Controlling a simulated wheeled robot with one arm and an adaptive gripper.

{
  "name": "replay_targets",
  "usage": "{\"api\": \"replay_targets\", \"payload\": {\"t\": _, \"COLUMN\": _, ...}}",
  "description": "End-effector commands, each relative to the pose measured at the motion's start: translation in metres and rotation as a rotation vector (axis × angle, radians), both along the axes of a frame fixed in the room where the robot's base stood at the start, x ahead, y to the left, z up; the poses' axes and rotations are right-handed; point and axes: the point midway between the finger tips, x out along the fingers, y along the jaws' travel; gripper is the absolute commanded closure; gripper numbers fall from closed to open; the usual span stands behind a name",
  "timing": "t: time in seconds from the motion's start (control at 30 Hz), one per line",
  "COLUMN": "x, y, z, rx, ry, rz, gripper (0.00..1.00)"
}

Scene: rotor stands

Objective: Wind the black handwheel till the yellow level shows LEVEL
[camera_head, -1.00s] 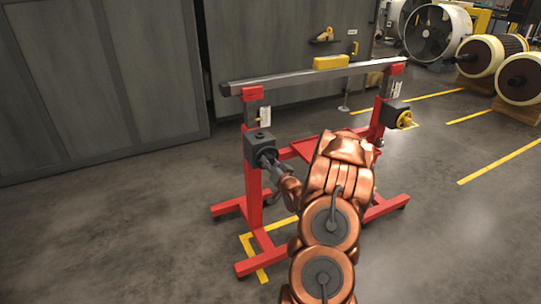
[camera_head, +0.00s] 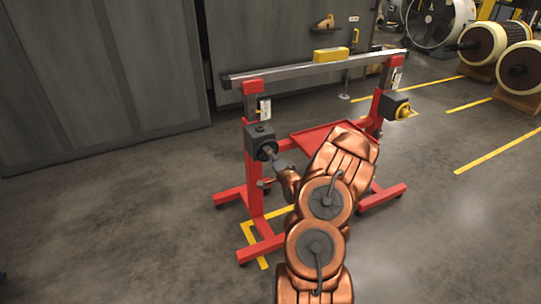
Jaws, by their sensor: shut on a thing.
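The black handwheel (camera_head: 267,150) sits on the dark gearbox (camera_head: 259,136) of the red stand's left post. My gripper (camera_head: 273,158) reaches it from the lower right and is shut on it, though the fingers partly hide the wheel. The yellow level (camera_head: 331,54) lies on top of the grey beam (camera_head: 285,72) across the two posts.
A yellow handwheel (camera_head: 403,112) is on the right post's gearbox. A red tray (camera_head: 325,134) sits between the posts, partly behind my arm. Grey cabinets (camera_head: 90,80) stand behind at left. Rotors (camera_head: 480,45) stand at the back right. The floor at right is open.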

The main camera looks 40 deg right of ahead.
Motion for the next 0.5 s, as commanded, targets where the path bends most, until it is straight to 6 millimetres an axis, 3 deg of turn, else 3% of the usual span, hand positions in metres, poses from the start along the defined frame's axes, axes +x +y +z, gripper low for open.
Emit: {"api": "replay_targets", "payload": {"t": 0.5, "x": 0.0010, "y": -0.0007, "z": 0.0029, "rx": 0.032, "ry": -0.018, "rz": 0.000, "gripper": 0.92}}
